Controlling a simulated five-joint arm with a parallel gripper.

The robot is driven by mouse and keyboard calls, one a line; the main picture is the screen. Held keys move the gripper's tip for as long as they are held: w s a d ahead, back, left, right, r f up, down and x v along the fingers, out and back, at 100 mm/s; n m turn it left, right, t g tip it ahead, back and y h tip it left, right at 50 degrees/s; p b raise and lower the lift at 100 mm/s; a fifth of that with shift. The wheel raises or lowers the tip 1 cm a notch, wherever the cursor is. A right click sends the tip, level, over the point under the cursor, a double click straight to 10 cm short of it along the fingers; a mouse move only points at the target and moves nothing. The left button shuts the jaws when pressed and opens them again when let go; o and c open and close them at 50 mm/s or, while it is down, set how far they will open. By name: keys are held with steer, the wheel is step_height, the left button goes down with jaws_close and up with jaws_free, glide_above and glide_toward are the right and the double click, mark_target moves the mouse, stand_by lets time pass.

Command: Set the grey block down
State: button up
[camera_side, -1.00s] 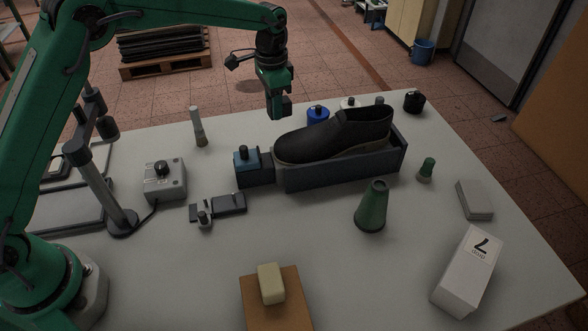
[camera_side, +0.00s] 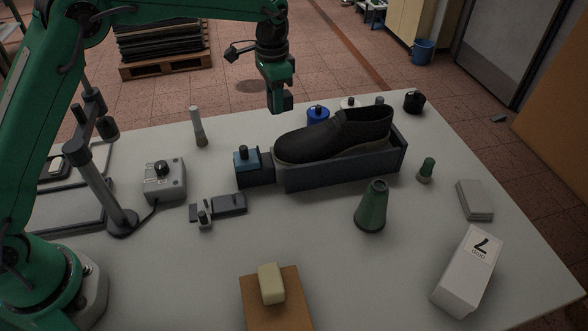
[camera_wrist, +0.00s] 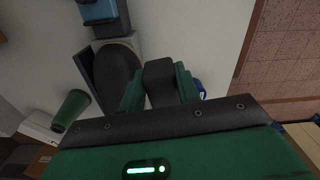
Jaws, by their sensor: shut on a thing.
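My gripper (camera_side: 279,92) is shut on a dark grey block (camera_side: 281,103), held in the air near the table's back edge, left of and above the shoe's toe. In the wrist view the grey block (camera_wrist: 160,82) sits between the two green fingers of my gripper (camera_wrist: 160,88). Its underside is clear of any surface in the side view. Its lower part is hard to make out in the dim light.
A black shoe (camera_side: 340,133) lies in a dark holder (camera_side: 340,174) with a blue-topped clamp (camera_side: 246,160). A blue pot (camera_side: 318,114) stands behind it. A green cone (camera_side: 372,207), a white box (camera_side: 467,272) and a control box (camera_side: 164,179) stand around.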

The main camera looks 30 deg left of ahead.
step_height(320, 180, up, 4)
steer(key=shift+f, duration=0.1)
steer(key=s+d+m, duration=0.2)
steer(key=s+d, duration=1.9)
steer(key=s, duration=0.3)
glide_above(303, 210)
step_height(303, 210, down, 12)
steer(key=shift+f, duration=0.1)
steer(key=shift+f, duration=0.15)
steer(key=shift+f, duration=1.85)
steer(key=shift+f, duration=0.15)
